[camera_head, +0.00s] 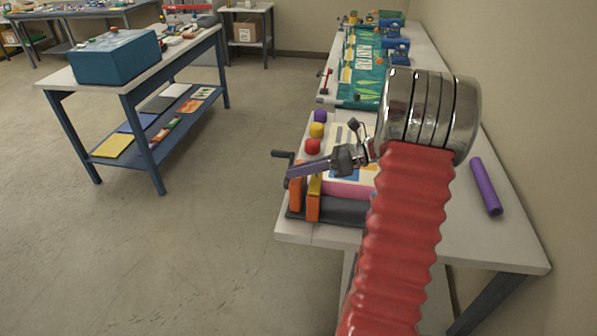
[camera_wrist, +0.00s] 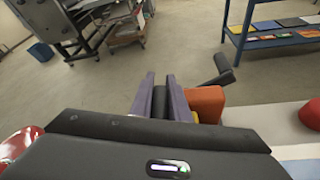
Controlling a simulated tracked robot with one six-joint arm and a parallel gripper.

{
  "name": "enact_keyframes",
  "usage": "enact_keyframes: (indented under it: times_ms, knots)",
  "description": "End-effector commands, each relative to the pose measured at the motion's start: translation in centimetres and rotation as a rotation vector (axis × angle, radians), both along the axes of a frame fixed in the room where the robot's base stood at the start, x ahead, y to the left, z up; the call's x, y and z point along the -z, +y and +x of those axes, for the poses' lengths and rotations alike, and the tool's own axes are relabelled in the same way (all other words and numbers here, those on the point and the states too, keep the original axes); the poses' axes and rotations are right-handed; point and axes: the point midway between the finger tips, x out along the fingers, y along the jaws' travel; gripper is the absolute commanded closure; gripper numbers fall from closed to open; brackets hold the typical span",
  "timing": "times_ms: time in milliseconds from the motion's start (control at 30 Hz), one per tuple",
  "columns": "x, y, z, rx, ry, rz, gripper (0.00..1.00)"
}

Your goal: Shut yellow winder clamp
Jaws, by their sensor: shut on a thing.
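The winder has orange end blocks (camera_head: 312,206) on a dark base, at the front left corner of the right table. The yellow clamp (camera_head: 315,185) shows as a narrow strip by the orange blocks, just below my gripper. In the wrist view only a sliver of yellow shows beside the orange block (camera_wrist: 205,103). My gripper (camera_head: 292,172) reaches left over the winder. Its purple fingers (camera_wrist: 160,95) are shut on a dark piece (camera_wrist: 160,104). I cannot tell whether this piece belongs to the yellow clamp, whose lever is mostly hidden.
A black crank (camera_head: 281,154) sticks out at the winder's left, close to my fingers. Red (camera_head: 312,146), yellow (camera_head: 316,130) and purple (camera_head: 320,116) round pieces stand behind. A purple roll (camera_head: 486,186) lies at the table's right. Open floor lies left.

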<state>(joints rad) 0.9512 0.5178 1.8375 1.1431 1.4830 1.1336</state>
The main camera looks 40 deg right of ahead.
Motion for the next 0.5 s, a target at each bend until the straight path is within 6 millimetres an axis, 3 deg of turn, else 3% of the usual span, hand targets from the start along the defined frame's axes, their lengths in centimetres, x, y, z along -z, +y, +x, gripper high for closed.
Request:
enact_keyframes:
  times_ms: [267, 300, 500]
  knots:
    - [0.50, -0.17, -0.51, 0.000, 0.013, 0.000, 1.00]
    - [0.50, -0.15, -0.51, -0.001, 0.013, 0.000, 0.84]
    - [0.38, -0.04, -0.31, -0.004, 0.011, -0.002, 0.69]
